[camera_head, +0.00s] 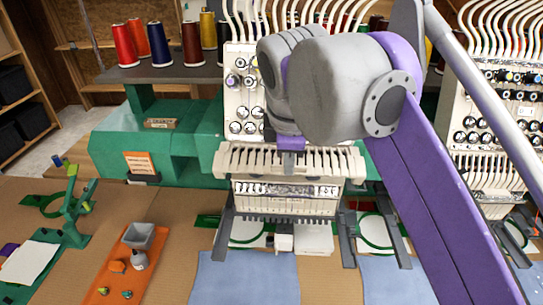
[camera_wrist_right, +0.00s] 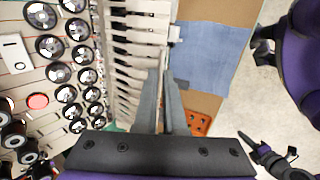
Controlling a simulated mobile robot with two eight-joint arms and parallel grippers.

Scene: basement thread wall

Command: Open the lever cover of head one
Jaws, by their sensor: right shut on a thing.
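The sewing head (camera_head: 285,195) in the middle of the head view has a cream slotted lever cover (camera_head: 240,160) across its front, above the needle bars. In the right wrist view the slotted cover (camera_wrist_right: 128,48) runs down the picture beside the fingers. My right gripper (camera_head: 290,158) is at the cover's upper middle, mostly hidden behind my own grey wrist. In the wrist view its two grey fingers (camera_wrist_right: 163,100) are close together and shut on the cover's edge; the exact contact is hard to see.
Thread cones (camera_head: 158,45) stand on a shelf behind. A second head (camera_head: 495,130) is at the right. Below are the brown table (camera_head: 190,215), blue cloth (camera_head: 245,278) and an orange tray (camera_head: 125,262). Tension knobs (camera_wrist_right: 60,72) sit close left of the fingers in the wrist view.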

